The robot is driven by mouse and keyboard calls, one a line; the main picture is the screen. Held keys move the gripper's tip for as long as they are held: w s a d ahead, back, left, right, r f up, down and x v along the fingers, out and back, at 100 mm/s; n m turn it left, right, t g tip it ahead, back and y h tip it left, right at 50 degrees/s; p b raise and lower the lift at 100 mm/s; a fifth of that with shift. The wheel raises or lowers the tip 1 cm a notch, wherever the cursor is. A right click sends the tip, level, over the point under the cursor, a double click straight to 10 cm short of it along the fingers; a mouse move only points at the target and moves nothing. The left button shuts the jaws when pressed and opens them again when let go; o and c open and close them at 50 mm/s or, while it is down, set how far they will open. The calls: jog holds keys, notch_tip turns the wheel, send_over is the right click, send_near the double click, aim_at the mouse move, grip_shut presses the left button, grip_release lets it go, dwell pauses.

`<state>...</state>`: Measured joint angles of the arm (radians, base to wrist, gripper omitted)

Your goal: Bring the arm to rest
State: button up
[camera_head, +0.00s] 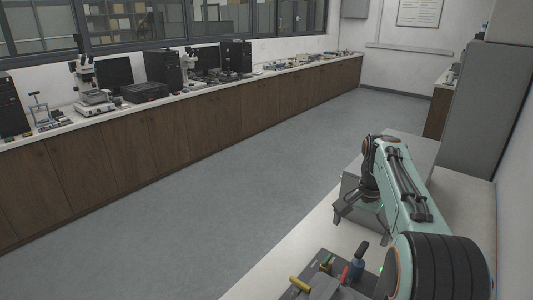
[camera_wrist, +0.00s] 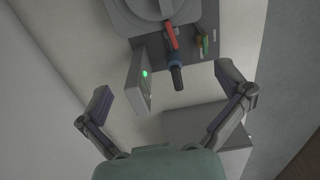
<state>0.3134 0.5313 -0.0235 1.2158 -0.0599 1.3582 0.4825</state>
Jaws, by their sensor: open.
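My gripper (camera_head: 362,222) hangs above the worktop at the right of the head view, beyond the mounting press. In the wrist view my gripper (camera_wrist: 165,108) has its two fingers spread wide, with nothing between them. The mounting press (camera_head: 320,288) stands at the bottom of the head view, partly cut off and partly hidden by my arm. In the wrist view the press (camera_wrist: 135,12) is at the top, with a red lever (camera_wrist: 172,36) and a dark blue-grey handle (camera_wrist: 175,75). The fingers look clear of it.
A small panel with a green light (camera_wrist: 143,82) stands beside the press. A grey box (camera_head: 415,148) stands on the worktop (camera_head: 272,262) behind my gripper. A grey cabinet (camera_head: 490,105) is at the right. A long bench (camera_head: 130,110) with microscopes runs across the room; the floor between is clear.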

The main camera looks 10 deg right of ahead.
jog(key=s+a+r+n+t, duration=0.1)
jog(key=s+a+r+t, duration=0.1)
jog(key=s+a+r, duration=0.35)
jog(key=s+a+r+n, duration=0.2)
jog(key=s+a+r, duration=0.1)
jog(key=s+a, duration=0.4)
jog(key=s+a+f+n+g, duration=0.1)
jog(key=s+f+n, duration=0.2)
jog(key=s+f, duration=0.3)
jog(key=s+a+f+n+g+y, duration=0.1)
jog(key=s+a+f+n, duration=0.1)
jog(key=s+f, duration=0.4)
jog(key=s+n, duration=0.1)
jog(key=s, duration=0.4)
jog(key=shift+s+a+f+n+g, duration=0.15)
jog(key=shift+s+f+n+g, duration=0.15)
jog(key=shift+s+n, duration=0.1)
